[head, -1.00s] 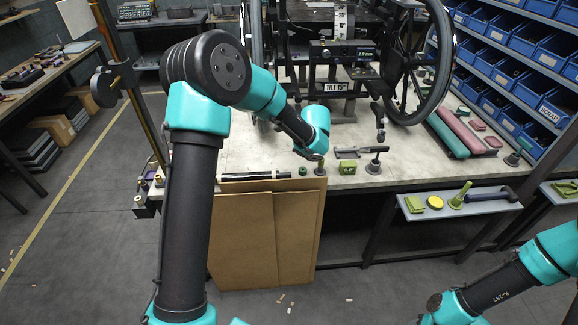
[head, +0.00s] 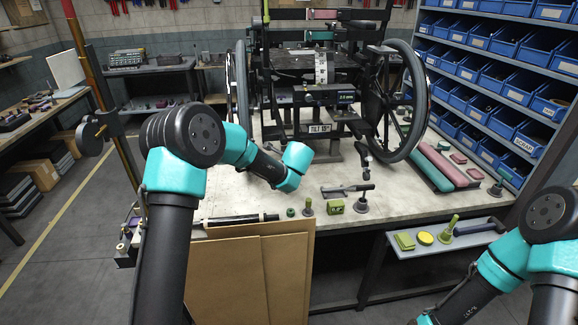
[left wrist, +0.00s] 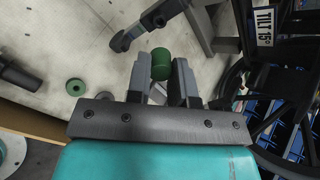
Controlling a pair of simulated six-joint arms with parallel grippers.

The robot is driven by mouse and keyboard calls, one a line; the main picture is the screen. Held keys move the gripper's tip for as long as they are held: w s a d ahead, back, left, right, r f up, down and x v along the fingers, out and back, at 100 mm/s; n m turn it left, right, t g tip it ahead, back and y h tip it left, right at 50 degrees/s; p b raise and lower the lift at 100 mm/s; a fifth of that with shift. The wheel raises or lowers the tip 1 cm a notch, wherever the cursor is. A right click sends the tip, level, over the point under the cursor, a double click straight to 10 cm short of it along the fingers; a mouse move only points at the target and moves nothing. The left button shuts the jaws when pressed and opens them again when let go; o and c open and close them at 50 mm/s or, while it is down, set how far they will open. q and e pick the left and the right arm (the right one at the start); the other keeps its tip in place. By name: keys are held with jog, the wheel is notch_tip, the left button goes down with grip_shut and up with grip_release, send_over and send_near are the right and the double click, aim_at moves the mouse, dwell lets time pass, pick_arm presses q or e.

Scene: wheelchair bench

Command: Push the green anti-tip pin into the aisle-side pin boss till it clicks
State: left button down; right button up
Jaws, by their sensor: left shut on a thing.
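A dark green cylindrical pin (left wrist: 161,62) sits between the fingertips of my left gripper (left wrist: 161,80) in the left wrist view. The fingers are shut on it, and its top stands out past them. In the head view my left wrist hangs over the bench in front of the wheelchair (head: 310,96), and its fingers and the pin are hidden behind it. I cannot pick out the aisle-side pin boss. A dark wheelchair bar with a rounded end (left wrist: 119,42) lies just beyond the pin in the wrist view, apart from it. My right gripper is out of view.
Cardboard sheets (head: 240,275) lean against the front. Long padded bars (head: 445,165) lie at right.

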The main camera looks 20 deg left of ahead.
pick_arm(q)
jog(key=shift+f, duration=0.1)
jog(key=shift+x, duration=2.5)
jog(key=shift+x, duration=1)
dwell(2.7)
jog(key=c, duration=0.9)
grip_release()
jog(key=shift+a, duration=0.1)
jog(key=v, duration=1.7)
jog(key=shift+s, duration=0.15)
